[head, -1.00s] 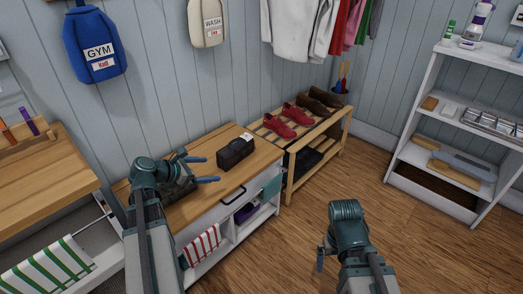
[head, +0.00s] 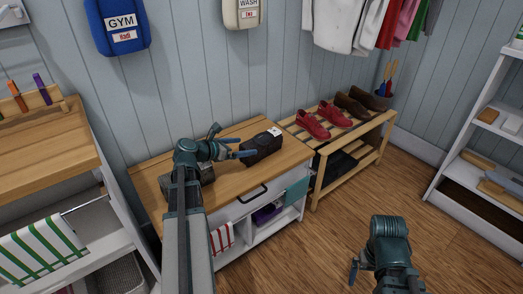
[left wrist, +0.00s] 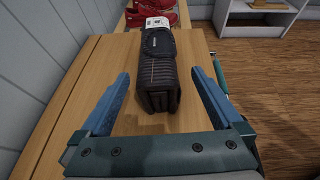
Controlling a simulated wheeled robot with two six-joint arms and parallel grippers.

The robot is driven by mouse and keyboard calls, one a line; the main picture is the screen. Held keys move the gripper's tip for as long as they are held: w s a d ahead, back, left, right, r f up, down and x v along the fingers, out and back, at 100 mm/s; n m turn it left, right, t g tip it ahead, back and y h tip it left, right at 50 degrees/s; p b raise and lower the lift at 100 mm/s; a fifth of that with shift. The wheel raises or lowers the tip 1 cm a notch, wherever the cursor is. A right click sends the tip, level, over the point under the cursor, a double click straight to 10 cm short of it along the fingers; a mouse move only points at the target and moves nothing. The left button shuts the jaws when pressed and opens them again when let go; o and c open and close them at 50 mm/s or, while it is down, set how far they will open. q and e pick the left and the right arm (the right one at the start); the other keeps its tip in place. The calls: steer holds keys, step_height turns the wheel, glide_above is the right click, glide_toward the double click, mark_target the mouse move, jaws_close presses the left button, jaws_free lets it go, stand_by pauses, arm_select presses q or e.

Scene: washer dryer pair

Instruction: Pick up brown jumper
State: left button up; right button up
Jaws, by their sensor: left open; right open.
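A dark folded garment (head: 263,146) with a white label lies on the wooden top of a low cabinet. In the left wrist view the garment (left wrist: 158,70) looks ribbed and nearly black; I cannot tell if it is the brown jumper. My left gripper (head: 234,142) is open and empty at the garment's left end. In the left wrist view its fingers (left wrist: 160,74) appear on either side of the garment, apart from it. A second dark item (head: 204,174) on the cabinet is mostly hidden behind my left arm. My right gripper (head: 354,270) is low over the floor.
A wooden shoe rack (head: 322,158) with red shoes (head: 312,124) and brown shoes (head: 352,106) adjoins the cabinet (head: 150,180). The wall (head: 190,60) is close behind. A wooden counter (head: 40,145) stands at left, white shelves (head: 450,190) at right. Open floor (head: 340,235) lies in front.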

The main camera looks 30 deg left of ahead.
mark_target(256, 144)
arm_select(q)
steer(key=shift+x, duration=1.05)
steer(key=shift+w, duration=0.1)
steer(key=b+x, duration=0.1)
steer(key=x, duration=0.1)
steer(key=b+x, duration=0.1)
steer(key=x, duration=0.2)
steer(key=shift+w+a+f, duration=0.1)
steer(key=shift+w+a, duration=0.05)
steer(key=shift+a, duration=0.05)
jaws_close()
